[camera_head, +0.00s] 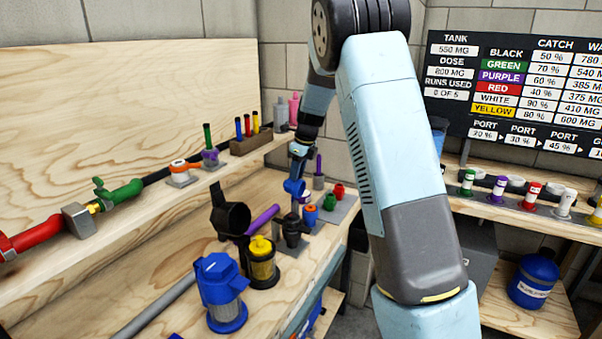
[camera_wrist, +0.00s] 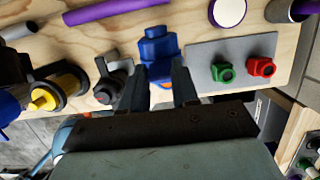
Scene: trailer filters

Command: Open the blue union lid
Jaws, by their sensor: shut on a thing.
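The blue union lid (camera_wrist: 158,48) sits at the fingertips of my gripper (camera_wrist: 162,82) in the wrist view. The two dark fingers are closed on its sides, with a small orange part showing between them. In the head view, my gripper reaches down to the bench beside the black valve fitting (camera_head: 291,231). A blue part (camera_head: 293,187) shows at its end there, and a blue and orange piece (camera_head: 310,212) shows just beside it. I cannot tell whether the lid is turned or lifted off its seat.
A green nut (camera_wrist: 223,72) and a red nut (camera_wrist: 262,67) stand on a grey plate right of my gripper. The yellow-topped canister (camera_head: 262,260), blue canister (camera_head: 220,290) and purple pipe (camera_head: 262,220) are close by. The bench edge lies near my arm.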

